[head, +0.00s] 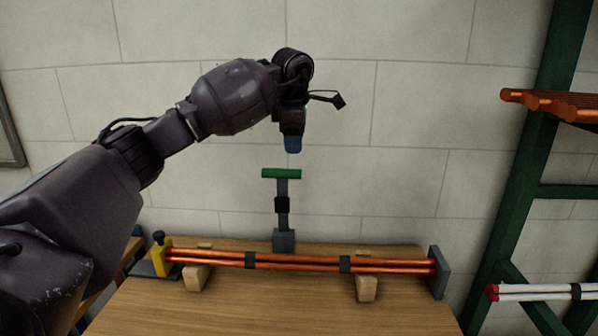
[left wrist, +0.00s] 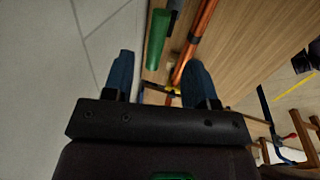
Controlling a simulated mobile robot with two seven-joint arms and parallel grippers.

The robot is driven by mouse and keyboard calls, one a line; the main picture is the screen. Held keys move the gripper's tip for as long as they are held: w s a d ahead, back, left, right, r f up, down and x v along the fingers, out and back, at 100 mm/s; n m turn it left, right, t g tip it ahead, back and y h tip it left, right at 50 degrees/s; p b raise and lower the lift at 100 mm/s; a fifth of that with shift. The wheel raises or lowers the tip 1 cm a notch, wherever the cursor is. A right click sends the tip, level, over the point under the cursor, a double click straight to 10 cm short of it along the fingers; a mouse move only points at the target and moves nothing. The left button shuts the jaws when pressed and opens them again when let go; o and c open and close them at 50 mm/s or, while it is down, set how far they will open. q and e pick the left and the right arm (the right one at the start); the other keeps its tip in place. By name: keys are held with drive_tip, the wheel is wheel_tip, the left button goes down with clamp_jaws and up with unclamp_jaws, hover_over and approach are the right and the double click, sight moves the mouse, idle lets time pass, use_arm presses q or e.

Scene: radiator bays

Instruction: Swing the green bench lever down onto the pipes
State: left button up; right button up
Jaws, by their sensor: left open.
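The green bench lever (head: 281,174) stands upright at the back of the bench, a green crossbar on a grey post. In the left wrist view its green bar (left wrist: 157,40) shows beyond the fingers. The copper pipes (head: 300,261) lie across wooden blocks in front of the post, bound by dark bands; they also show in the left wrist view (left wrist: 196,42). My left gripper (head: 293,146) points down just above the green bar, apart from it. Its blue fingers (left wrist: 158,82) are spread with nothing between them. My right gripper is out of view.
The wooden bench (head: 270,308) is clear in front of the pipes. A yellow clamp (head: 159,254) stands at the pipes' left end and a grey end plate (head: 439,272) at their right. A green rack (head: 516,170) with pipes stands at right. The wall is close behind.

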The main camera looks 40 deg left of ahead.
use_arm(q)
drive_tip(key=b+x, duration=0.1)
drive_tip(key=x, duration=0.8)
drive_tip(key=shift+w, duration=0.1)
clamp_jaws()
